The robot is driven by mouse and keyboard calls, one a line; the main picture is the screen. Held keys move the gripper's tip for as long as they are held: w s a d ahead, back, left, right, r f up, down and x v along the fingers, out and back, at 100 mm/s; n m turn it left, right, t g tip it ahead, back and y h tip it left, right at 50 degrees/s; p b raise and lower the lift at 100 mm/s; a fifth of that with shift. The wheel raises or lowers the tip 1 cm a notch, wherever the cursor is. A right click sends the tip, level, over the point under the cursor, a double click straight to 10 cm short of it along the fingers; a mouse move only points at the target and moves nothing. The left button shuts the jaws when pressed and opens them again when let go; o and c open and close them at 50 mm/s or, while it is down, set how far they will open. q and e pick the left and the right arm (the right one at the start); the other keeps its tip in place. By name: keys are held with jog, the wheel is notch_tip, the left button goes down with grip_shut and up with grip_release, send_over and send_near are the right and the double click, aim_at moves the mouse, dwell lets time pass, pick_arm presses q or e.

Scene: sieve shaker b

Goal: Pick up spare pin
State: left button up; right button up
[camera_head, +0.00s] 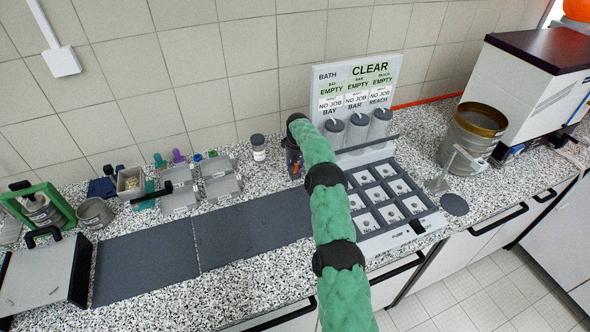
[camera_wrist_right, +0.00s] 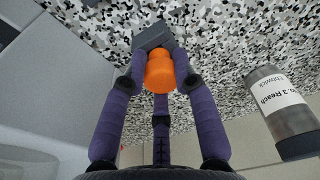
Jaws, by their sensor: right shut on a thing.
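My right arm comes in from the bottom of the head view, and its gripper (camera_head: 294,160) is low over the counter by the wall, left of the status board. In the right wrist view the purple fingers of my right gripper (camera_wrist_right: 158,70) are closed around an orange piece (camera_wrist_right: 160,72), which appears to be the spare pin. A grey block (camera_wrist_right: 155,36) shows at the fingertips beyond it. I cannot tell whether the orange piece touches the block. In the head view the arm and gripper mostly hide this spot. My left gripper is not in view.
A labelled jar (camera_wrist_right: 284,112) stands right of the fingers in the right wrist view. The status board (camera_head: 358,85), a compartment tray (camera_head: 424,221) and a metal sieve pot (camera_head: 465,150) lie to the right. Grey trays (camera_head: 220,187) and a dark mat (camera_head: 145,260) lie left.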

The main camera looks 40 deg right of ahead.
jog(key=shift+r, duration=0.8)
jog(key=s+r, duration=1.1)
jog(key=s, duration=0.2)
jog(key=shift+s+a+r, duration=0.2)
jog(key=shift+s+a, duration=0.1)
jog(key=shift+s, duration=0.1)
jog(key=shift+r+p, duration=1.5)
jog(key=shift+r, duration=0.8)
